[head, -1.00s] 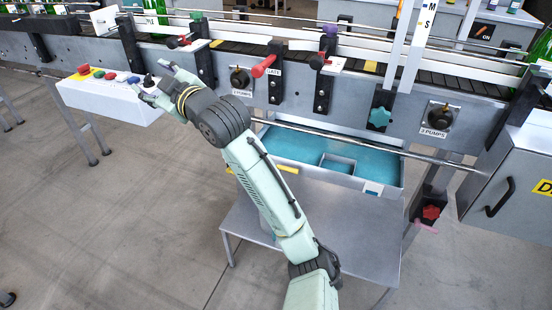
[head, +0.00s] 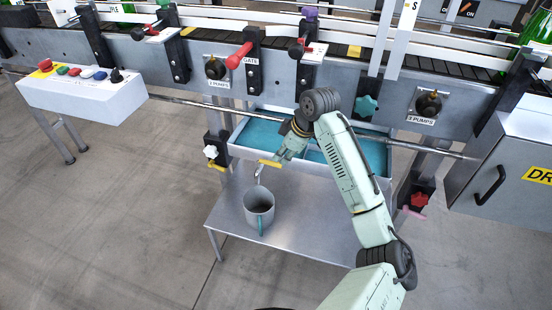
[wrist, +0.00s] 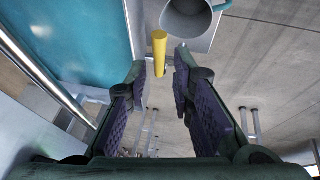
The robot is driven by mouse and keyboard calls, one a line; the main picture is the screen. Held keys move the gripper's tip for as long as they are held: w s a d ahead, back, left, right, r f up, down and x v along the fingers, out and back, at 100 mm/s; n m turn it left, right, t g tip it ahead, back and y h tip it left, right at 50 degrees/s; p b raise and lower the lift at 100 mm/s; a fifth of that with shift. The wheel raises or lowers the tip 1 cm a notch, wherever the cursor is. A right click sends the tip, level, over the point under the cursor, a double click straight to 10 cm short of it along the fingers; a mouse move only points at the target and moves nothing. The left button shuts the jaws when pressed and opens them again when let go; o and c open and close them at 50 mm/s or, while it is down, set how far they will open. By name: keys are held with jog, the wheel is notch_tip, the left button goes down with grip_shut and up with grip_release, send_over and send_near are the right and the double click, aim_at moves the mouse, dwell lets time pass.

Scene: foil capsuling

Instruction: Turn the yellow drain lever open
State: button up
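The yellow drain lever (head: 269,163) sticks out at the front of the blue-lined tray (head: 377,167), above a small spout (head: 258,172). In the wrist view the lever (wrist: 159,50) appears as a yellow bar near the gap between the fingertips. My gripper (head: 279,157) is at the tray's front edge, close beside the lever. The wrist view shows my gripper (wrist: 160,72) open, its two fingers apart with nothing held between them. I cannot tell whether a finger touches the lever.
A grey mug (head: 258,203) stands on the metal table (head: 300,232) below the spout; it also shows in the wrist view (wrist: 187,18). A white star knob (head: 211,152) with a yellow piece is left of the tray. The conveyor frame (head: 330,80) runs behind.

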aim_at(275, 163)
jog(key=p+x, duration=0.1)
jog(key=x, duration=0.5)
jog(key=shift+c, duration=0.2)
grip_shut()
dwell(0.5)
